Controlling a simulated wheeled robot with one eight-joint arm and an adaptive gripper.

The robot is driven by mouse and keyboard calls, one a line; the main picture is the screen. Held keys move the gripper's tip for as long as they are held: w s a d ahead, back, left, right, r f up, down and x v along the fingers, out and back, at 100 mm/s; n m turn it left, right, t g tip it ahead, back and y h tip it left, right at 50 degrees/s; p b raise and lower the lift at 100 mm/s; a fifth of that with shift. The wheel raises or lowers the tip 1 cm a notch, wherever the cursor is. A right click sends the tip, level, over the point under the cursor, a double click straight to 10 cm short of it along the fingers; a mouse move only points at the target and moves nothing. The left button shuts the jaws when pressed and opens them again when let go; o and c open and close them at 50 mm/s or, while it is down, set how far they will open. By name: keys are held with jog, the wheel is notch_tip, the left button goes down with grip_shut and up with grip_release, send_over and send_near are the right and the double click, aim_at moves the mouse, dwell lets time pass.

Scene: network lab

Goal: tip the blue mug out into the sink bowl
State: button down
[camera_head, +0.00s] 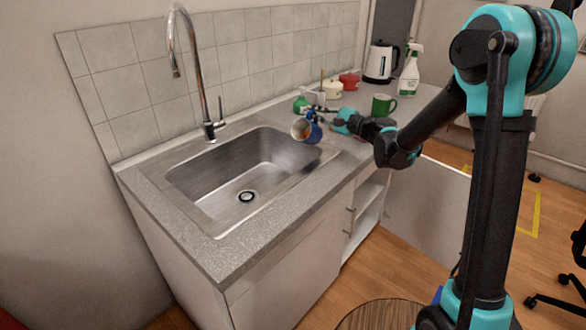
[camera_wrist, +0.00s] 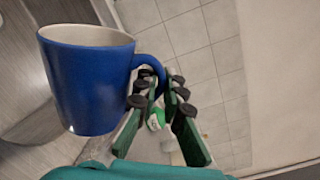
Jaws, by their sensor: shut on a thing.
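The blue mug (camera_head: 314,133) is tilted onto its side above the right end of the sink bowl (camera_head: 205,182), its opening facing left. An orange-brown patch shows inside its pale mouth. My gripper (camera_head: 319,118) is at the mug's right, shut on its handle. In the wrist view, the mug (camera_wrist: 88,85) fills the left side, and its handle runs between the fingertips of my gripper (camera_wrist: 160,88). Part of the steel sink bowl (camera_wrist: 22,85) shows behind the mug there. No falling contents can be made out.
A curved tap (camera_head: 200,80) stands behind the bowl. On the counter to the right are a green mug (camera_head: 383,105), a green-and-white spray bottle (camera_head: 409,75), a kettle (camera_head: 378,62), a red pot (camera_head: 349,81) and a cream pot (camera_head: 332,89). The counter's front-left corner is clear.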

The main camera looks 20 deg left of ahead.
aim_at(308, 119)
jog(key=shift+s+a+f+n, duration=0.15)
jog(key=shift+s+n, duration=0.3)
jog(key=shift+n, duration=0.25)
jog(key=shift+s+a+r+n, duration=0.1)
jog(key=shift+s+r+n, duration=0.2)
jog(key=shift+r+n, duration=0.15)
jog(key=shift+s+a+r+n, duration=0.1)
jog(key=shift+s+r+n, duration=0.05)
jog(key=shift+s+n, duration=0.15)
jog(key=shift+s+a+f+n, duration=0.2)
jog(key=shift+s+f+n, duration=0.25)
jog(key=shift+s, duration=0.1)
jog(key=shift+s+a+f+n, duration=0.15)
jog(key=shift+s+f+n, duration=0.25)
jog(key=shift+s, duration=0.1)
jog(key=shift+s+f, duration=0.1)
jog(key=shift+f, duration=0.05)
jog(key=shift+s+a+f+n, duration=0.25)
jog(key=shift+s+f+n, duration=0.1)
jog(key=shift+s+n, duration=0.35)
jog(key=shift+s+a+f+n, duration=0.2)
jog(key=shift+s+f+n, duration=0.25)
jog(key=shift+n, duration=0.35)
